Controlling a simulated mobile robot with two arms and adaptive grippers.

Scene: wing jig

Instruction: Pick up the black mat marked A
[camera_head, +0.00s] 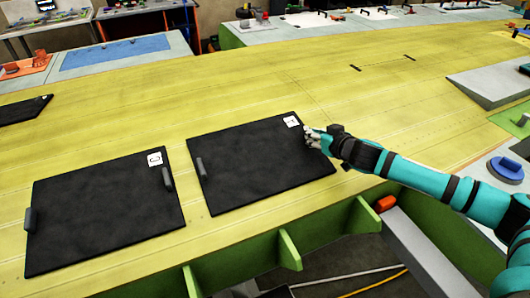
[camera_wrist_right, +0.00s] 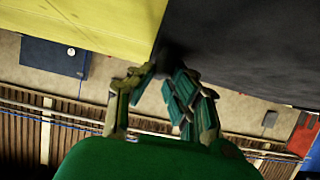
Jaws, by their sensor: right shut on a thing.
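The black mat marked A (camera_head: 255,165) lies on the yellow wing surface in the middle of the head view. A small white label sits at its far right corner; the letter is small and hard to read. A dark handle (camera_head: 200,168) stands at its left edge. My right gripper (camera_head: 312,138) is at the mat's right edge and is shut on the handle there, which the fingers mostly hide. In the right wrist view, the fingers (camera_wrist_right: 168,78) close at the edge of the dark mat (camera_wrist_right: 245,45). My left gripper is not in view.
A second black mat marked C (camera_head: 105,210) lies to the left, close beside it, with handles on both sides. Part of another black mat (camera_head: 20,110) shows at the far left. The yellow wing (camera_head: 250,80) is largely clear behind. Green ribs (camera_head: 290,250) stand along the near edge.

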